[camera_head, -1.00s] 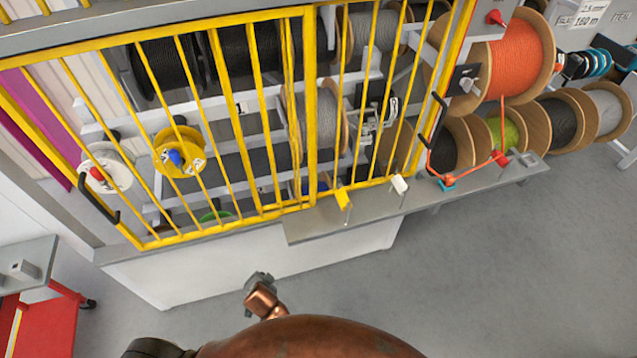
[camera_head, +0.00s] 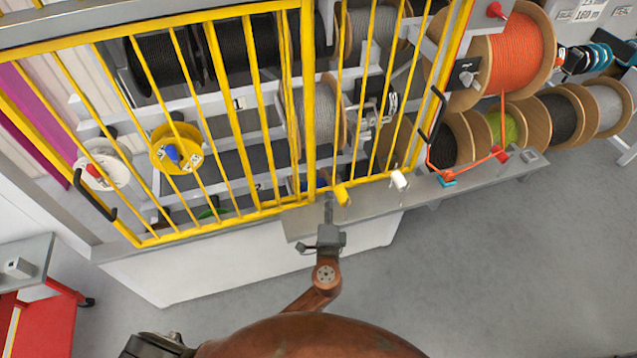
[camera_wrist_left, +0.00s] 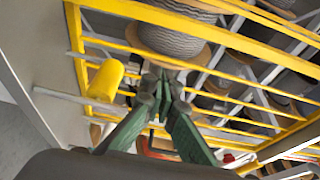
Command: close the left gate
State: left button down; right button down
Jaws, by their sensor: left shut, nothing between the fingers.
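The left gate (camera_head: 235,98) is a yellow barred panel in front of the reel rack. Its right side stands beside the yellow bars of the right gate (camera_head: 372,95), near the middle upright; I cannot tell whether a small gap is left there. A black handle (camera_head: 95,196) sits at its lower left. My left gripper (camera_head: 328,205) is shut and empty, pointing at the lower end of the middle upright. In the left wrist view its shut fingertips (camera_wrist_left: 162,85) are in front of yellow bars; contact is unclear. My right gripper is not in view.
A yellow peg (camera_head: 343,195) and a white peg (camera_head: 399,181) stand by the grey ledge (camera_head: 300,228). The yellow peg is close beside my gripper. An orange reel (camera_head: 517,57) and several other reels are at the right. A red cart (camera_head: 42,330) is lower left. The floor in front is clear.

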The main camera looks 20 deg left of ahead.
pick_arm(q)
jog(key=w+a+p, duration=0.1)
jog(key=w+a, duration=0.4)
jog(key=w, duration=0.2)
jog(key=shift+a, duration=0.35)
jog(key=shift+w, duration=0.1)
